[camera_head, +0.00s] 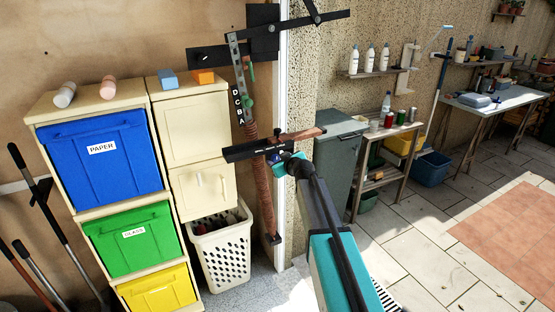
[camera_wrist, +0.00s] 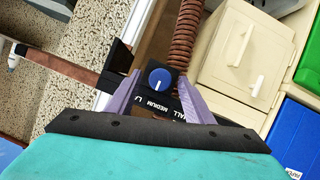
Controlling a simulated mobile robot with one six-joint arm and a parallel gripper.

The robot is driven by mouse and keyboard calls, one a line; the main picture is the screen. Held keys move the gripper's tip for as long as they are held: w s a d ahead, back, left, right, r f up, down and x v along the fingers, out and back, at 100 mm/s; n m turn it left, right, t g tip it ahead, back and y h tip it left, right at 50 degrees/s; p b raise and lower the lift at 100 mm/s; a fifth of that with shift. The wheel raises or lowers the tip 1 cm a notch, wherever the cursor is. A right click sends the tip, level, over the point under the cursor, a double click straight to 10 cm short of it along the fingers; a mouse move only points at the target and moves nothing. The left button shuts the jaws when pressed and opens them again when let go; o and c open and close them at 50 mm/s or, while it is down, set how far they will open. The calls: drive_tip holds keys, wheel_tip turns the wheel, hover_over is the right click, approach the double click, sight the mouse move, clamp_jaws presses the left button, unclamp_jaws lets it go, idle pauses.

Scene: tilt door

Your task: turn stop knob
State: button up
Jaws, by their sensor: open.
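The stop knob (camera_wrist: 158,77) is round and blue, with a short white line on its lower half toward a black label plate (camera_wrist: 160,104). The plate's lettering is upside down in the wrist view; "MEDIUM" is readable and the words beside it are partly covered. My gripper (camera_wrist: 159,86) has purple fingers, one on each side of the knob, standing apart. I cannot tell whether they touch it. In the head view my gripper (camera_head: 286,161) is at the dark bar (camera_head: 243,152) beside the door post, and hides most of the knob's area.
A coiled rust-coloured spring (camera_head: 264,195) hangs by the white post (camera_head: 282,95), below a lettered rail (camera_head: 237,75). A wooden arm (camera_head: 305,135) sticks out right of the bar. Cabinets with blue (camera_head: 105,150) and green bins and a white basket (camera_head: 222,250) stand left. Paved floor is open at right.

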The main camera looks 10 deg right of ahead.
drive_tip(key=shift+w+f, duration=0.1)
drive_tip(key=shift+w, duration=0.1)
drive_tip(key=c, duration=1.1)
drive_tip(key=shift+o, duration=0.2)
